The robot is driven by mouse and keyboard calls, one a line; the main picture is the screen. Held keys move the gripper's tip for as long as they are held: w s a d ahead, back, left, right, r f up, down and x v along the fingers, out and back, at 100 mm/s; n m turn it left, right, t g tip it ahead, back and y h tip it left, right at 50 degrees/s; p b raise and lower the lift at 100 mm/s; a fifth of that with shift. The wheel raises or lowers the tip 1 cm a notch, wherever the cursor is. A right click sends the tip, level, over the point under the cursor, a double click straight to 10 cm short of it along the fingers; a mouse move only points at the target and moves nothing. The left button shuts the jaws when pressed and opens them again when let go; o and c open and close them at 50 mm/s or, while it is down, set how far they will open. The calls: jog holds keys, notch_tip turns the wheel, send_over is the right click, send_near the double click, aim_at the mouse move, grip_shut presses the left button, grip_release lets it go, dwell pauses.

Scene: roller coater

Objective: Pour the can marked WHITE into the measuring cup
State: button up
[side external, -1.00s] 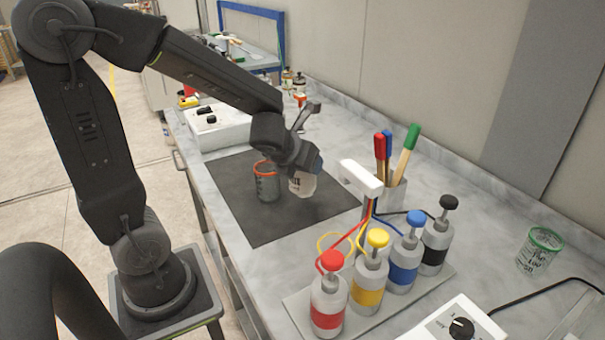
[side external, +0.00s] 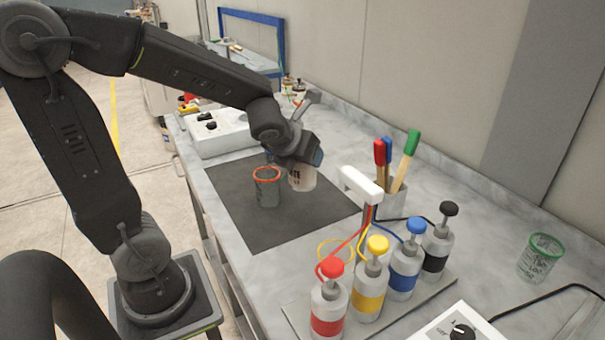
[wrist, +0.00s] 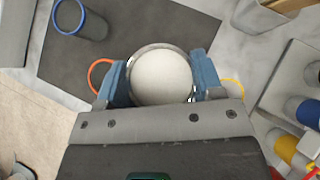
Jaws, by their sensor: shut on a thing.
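My gripper (side external: 304,160) is shut on a pale can (side external: 302,180) with dark lettering on its side; only part of the word shows. In the wrist view the can (wrist: 161,76) sits between my blue fingers, with white paint filling its round top. In the side view the can looks near upright, beside and right of an orange-rimmed clear cup (side external: 267,190) on the dark mat. I cannot tell whether can and cup touch. In the wrist view only part of the orange rim (wrist: 98,75) shows behind my left finger.
A blue-rimmed cup (wrist: 80,20) shows in the wrist view. Pump bottles (side external: 330,305) stand on a tray in front, near a stirrer holder (side external: 393,200). A green-rimmed cup (side external: 540,259) stands at right. A white control box (side external: 215,130) is behind the dark mat (side external: 245,228).

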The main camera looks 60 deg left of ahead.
jog(key=s+a+r+n+g+y, duration=0.1)
jog(key=s+a+n+g+y, duration=0.3)
jog(key=s+a+n+g, duration=0.3)
jog(key=s+a+n, duration=0.1)
jog(key=s+a, duration=0.1)
jog(key=a, duration=0.1)
jog(key=shift+a+r+y, duration=0.3)
jog(key=shift+a+r, duration=0.05)
jog(key=shift+r, duration=0.05)
jog(key=shift+w, duration=0.1)
jog(key=shift+g, duration=0.5)
jog(key=shift+f+m+g+y, duration=0.4)
jog(key=shift+f+m+g, duration=0.2)
jog(key=shift+f, duration=0.75)
dwell(1.6)
jog(key=shift+w+f+m+g+y, duration=0.2)
jog(key=shift+f+m+g+y, duration=0.3)
jog(key=shift+f+g, duration=0.4)
dwell(2.1)
